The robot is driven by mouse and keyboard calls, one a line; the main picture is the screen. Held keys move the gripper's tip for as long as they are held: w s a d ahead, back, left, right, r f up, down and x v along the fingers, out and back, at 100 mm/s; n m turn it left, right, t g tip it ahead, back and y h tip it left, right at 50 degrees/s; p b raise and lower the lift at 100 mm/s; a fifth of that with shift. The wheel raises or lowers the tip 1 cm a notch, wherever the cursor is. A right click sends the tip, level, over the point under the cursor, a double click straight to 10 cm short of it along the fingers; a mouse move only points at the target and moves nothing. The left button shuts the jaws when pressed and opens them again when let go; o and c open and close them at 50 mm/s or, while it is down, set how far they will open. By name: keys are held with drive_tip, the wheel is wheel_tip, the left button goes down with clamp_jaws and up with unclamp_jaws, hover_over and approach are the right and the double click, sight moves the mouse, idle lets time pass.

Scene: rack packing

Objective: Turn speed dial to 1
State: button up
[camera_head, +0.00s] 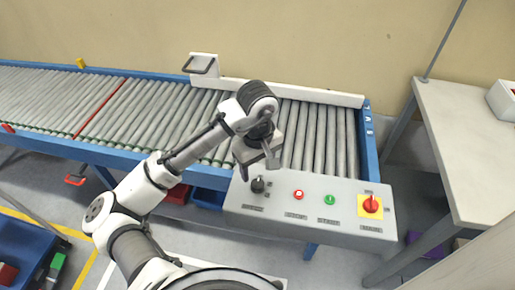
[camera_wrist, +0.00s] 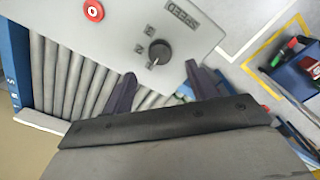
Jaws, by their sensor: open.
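The speed dial (camera_head: 258,185) is a black knob at the left end of the grey control panel (camera_head: 310,232). In the wrist view the dial (camera_wrist: 159,52) sits beside the label SPEED, with small position marks next to it. Its exact setting is too small to read. My gripper (camera_wrist: 160,82) is open and empty, with its two dark fingers spread and the dial showing just beyond the gap between their tips. In the head view my gripper (camera_head: 259,168) is close above the dial and apart from the knob as far as I can tell.
The panel also carries a red button (camera_head: 298,195), a green button (camera_head: 330,199) and a red emergency knob (camera_head: 371,205) on a yellow plate. The roller conveyor (camera_head: 318,140) runs behind the panel. A pale table (camera_head: 470,130) stands at right.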

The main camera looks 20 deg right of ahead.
sight(257, 183)
wheel_tip(257, 183, up, 7)
drive_tip(key=shift+r, duration=0.2)
idle(0.6)
